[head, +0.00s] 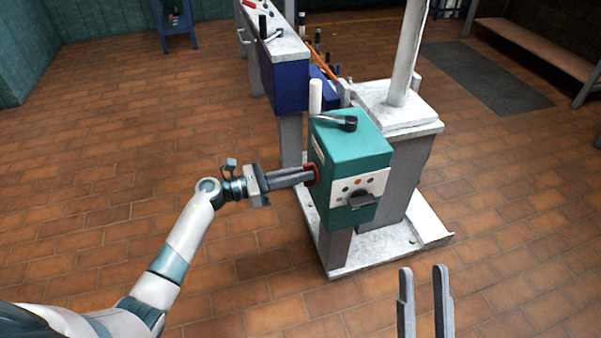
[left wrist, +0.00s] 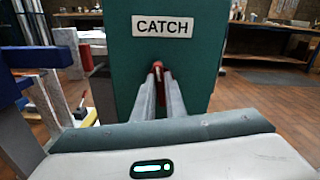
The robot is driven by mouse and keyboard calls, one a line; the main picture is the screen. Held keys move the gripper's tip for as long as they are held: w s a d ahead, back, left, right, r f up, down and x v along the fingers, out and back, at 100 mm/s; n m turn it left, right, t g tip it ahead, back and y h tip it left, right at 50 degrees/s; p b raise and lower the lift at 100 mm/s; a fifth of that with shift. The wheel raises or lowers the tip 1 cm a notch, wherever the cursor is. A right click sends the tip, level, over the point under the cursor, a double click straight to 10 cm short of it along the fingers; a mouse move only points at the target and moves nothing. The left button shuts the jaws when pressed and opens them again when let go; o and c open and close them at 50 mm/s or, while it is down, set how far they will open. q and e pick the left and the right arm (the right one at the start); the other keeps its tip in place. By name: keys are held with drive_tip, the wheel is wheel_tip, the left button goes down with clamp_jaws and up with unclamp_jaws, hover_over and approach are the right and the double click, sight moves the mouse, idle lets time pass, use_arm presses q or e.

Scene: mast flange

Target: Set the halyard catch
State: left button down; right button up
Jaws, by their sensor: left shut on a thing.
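The teal box (head: 340,145) stands on a grey post beside the white mast (head: 408,50). In the left wrist view its side face (left wrist: 200,55) carries a plate reading "CATCH" (left wrist: 163,25). Below the plate is a small red catch (left wrist: 157,66), mostly hidden by my fingers; its red also shows in the head view (head: 313,174). My left gripper (head: 306,176) reaches in from the left and is shut on the red catch, its fingertips (left wrist: 160,78) close to the box face. My right gripper (head: 425,272) is at the bottom of the head view, open and empty, apart from the box.
The box has a black lever (head: 345,123) on top and a front panel with coloured dots (head: 357,185) and a dark block (head: 362,200). A white upright cylinder (head: 315,97) stands behind it. A blue cabinet (head: 285,82) is farther back. The brick floor at left is clear.

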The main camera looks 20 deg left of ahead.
drive_tip(key=w+f+g+h+p, duration=0.35)
drive_tip(key=f+g, duration=0.55)
drive_tip(key=f, duration=0.5)
use_arm(q)
drive_tip(key=shift+w+a+f+n+p, duration=0.1)
drive_tip(key=shift+n+p, duration=0.55)
drive_tip(key=shift+n, duration=2.05)
drive_tip(key=shift+w+a+f+n+p, duration=0.15)
drive_tip(key=shift+n+p, duration=0.55)
drive_tip(key=shift+n, duration=2)
drive_tip(key=shift+w+f+n+p, duration=0.1)
drive_tip(key=shift+n+p, duration=0.55)
drive_tip(key=shift+n, duration=2.05)
use_arm(e)
drive_tip(key=s+d+f+g+h, duration=0.1)
drive_tip(key=s+d+f+g, duration=0.3)
drive_tip(key=f, duration=0.5)
drive_tip(key=shift+s+f+m+g, duration=0.35)
drive_tip(key=shift+s+g, duration=0.6)
drive_tip(key=shift+g, duration=0.45)
drive_tip(key=shift+d+f, duration=0.1)
use_arm(q)
drive_tip(key=c, duration=1.8)
unclamp_jaws()
drive_tip(key=shift+s, duration=0.1)
